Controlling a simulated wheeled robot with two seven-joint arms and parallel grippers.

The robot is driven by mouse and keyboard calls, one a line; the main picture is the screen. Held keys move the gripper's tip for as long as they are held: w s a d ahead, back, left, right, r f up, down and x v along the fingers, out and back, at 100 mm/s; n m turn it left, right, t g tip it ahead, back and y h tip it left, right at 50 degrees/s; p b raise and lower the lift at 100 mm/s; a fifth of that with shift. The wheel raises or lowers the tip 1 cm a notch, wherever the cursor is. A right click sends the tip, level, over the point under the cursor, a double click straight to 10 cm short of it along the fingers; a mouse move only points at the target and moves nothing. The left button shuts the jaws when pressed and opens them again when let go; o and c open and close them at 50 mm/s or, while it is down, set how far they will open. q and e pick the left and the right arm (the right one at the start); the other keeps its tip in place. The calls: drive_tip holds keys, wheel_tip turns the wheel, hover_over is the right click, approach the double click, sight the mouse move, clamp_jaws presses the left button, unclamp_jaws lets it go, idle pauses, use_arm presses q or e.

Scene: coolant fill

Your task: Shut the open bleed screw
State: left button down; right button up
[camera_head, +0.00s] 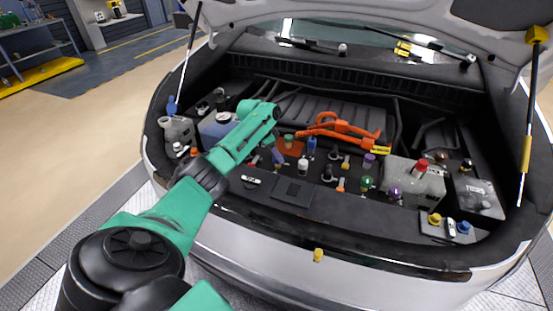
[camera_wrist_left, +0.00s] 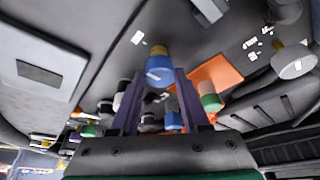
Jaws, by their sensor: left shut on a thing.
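My left gripper (camera_head: 277,157) reaches into the open engine bay from the left. In the left wrist view my left gripper (camera_wrist_left: 160,76) has its two dark fingers on either side of a blue-capped screw (camera_wrist_left: 159,70) with a brass-coloured part, and is shut on it. This screw looks like a bleed screw; how far it is open cannot be told. In the head view the gripper and arm largely hide it. My right gripper is in neither view.
Several coloured caps stand close around, including a blue one (camera_head: 311,143) and a green one (camera_head: 367,182). Orange cables (camera_head: 340,130) run behind. A reservoir with a red cap (camera_head: 421,166) stands to the right. The front bumper edge lies below.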

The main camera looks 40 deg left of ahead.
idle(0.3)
use_arm(q)
drive_tip(key=shift+c, duration=1.9)
unclamp_jaws()
drive_tip(key=b+v, duration=0.1)
drive_tip(key=v, duration=1.3)
drive_tip(key=shift+r, duration=0.3)
